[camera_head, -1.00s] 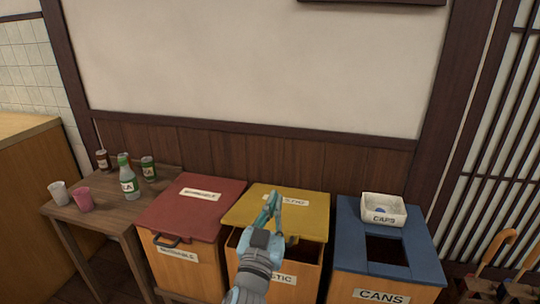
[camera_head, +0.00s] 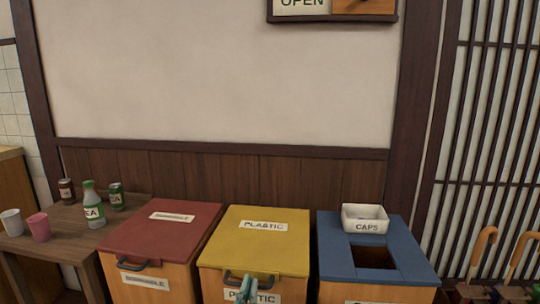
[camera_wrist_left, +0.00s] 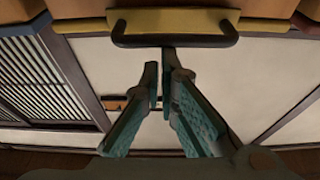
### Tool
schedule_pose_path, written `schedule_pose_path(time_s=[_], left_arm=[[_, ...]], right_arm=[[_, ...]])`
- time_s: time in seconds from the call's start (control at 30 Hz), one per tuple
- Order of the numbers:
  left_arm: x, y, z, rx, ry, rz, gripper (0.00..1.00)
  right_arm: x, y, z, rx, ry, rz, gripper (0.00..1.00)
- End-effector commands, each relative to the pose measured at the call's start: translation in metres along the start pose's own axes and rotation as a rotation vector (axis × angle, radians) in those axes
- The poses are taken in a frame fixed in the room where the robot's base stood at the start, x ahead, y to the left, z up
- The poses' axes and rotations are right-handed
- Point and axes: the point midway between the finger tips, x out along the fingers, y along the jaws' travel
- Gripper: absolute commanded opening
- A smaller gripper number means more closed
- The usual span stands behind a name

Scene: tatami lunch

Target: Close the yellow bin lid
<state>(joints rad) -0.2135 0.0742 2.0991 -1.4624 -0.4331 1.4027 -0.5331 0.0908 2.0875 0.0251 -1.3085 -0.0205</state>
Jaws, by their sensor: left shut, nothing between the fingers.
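The yellow lid (camera_head: 258,238), marked PLASTIC, lies flat on the middle bin (camera_head: 212,288) in the head view, with no gap showing under its front edge. My left gripper (camera_head: 246,287) shows at the bottom of the head view, in front of the bin and below the lid's front edge. It is shut and empty. In the left wrist view the fingertips (camera_wrist_left: 160,68) point at the lid's dark handle (camera_wrist_left: 176,40) and appear just short of it, though contact is hard to judge. My right gripper is not in view.
A red-lidded bin (camera_head: 160,236) stands left and a blue-topped bin (camera_head: 335,255) with a square opening stands right. A white CAPS box (camera_head: 366,226) sits on the blue top. A wooden table (camera_head: 60,225) with bottles and cups is at the far left.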

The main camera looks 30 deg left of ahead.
Motion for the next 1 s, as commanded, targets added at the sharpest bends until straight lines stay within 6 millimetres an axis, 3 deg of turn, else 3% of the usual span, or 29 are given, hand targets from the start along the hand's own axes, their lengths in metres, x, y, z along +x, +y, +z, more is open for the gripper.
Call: schedule_pose_path(time_s=[0.03, 0.1, 0.73, 0.87, 1.0], left_arm=[[-0.005, -0.002, 0.017, 0.002, -0.033, -0.005, 0.0], [-0.006, -0.003, 0.02, 0.0, -0.036, -0.008, 0.0], [-0.006, -0.002, 0.021, -0.005, -0.039, -0.009, 0.0], [-0.003, -0.003, 0.008, -0.005, -0.033, -0.012, 0.0], [0.005, -0.002, -0.029, -0.007, -0.014, -0.01, 0.0]], right_arm=[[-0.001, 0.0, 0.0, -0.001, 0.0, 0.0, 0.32], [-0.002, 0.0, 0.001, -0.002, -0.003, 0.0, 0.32], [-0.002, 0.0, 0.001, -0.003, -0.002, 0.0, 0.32], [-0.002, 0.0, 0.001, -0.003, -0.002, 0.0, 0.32], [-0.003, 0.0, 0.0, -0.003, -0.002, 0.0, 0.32]])
